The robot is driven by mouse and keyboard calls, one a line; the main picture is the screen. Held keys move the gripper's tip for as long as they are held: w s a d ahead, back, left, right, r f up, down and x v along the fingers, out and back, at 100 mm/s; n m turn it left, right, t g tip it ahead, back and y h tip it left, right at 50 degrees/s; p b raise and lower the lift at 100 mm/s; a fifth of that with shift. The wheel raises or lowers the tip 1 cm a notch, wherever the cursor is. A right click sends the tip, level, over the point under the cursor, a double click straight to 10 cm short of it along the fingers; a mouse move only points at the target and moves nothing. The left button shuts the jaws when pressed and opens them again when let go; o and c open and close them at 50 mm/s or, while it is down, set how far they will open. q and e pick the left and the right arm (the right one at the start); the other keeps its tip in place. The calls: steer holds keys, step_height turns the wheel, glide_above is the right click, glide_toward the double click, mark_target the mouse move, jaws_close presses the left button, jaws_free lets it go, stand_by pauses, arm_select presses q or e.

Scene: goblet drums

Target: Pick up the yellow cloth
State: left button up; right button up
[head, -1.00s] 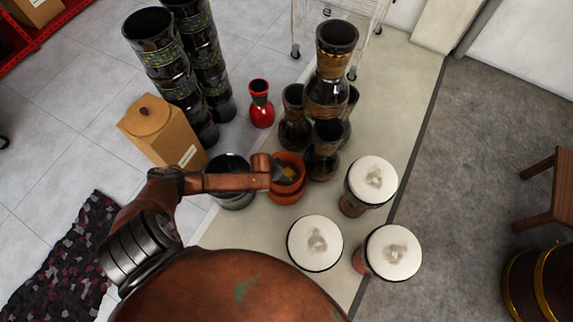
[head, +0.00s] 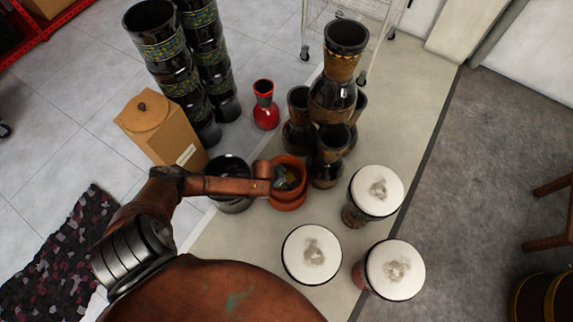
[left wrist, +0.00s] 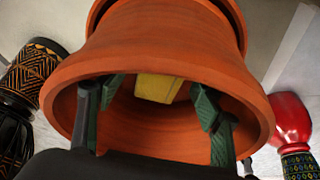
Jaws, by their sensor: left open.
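The yellow cloth (left wrist: 157,87) is a pale yellow folded-looking patch deep inside an orange clay pot (left wrist: 150,38) in the left wrist view. In the head view the same pot (head: 287,203) stands upright below my left arm, and only a small yellowish bit shows in its mouth. My left gripper (left wrist: 157,100) is open, with its green-padded fingers inside the pot's mouth, one on each side of the cloth. I cannot tell whether they touch it. In the head view the fingers are mostly hidden by the wrist. My right gripper is not in view.
A black pot (head: 232,207) stands just left of the clay pot. Stacked dark goblet drums (head: 330,155) stand close behind it on the right. White-topped drums (head: 377,190) stand to the right and front.

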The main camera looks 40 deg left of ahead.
arm_select(q)
steer(key=shift+f, duration=0.25)
stand_by(0.3)
steer(key=shift+c, duration=0.7)
steer(key=c, duration=1.1)
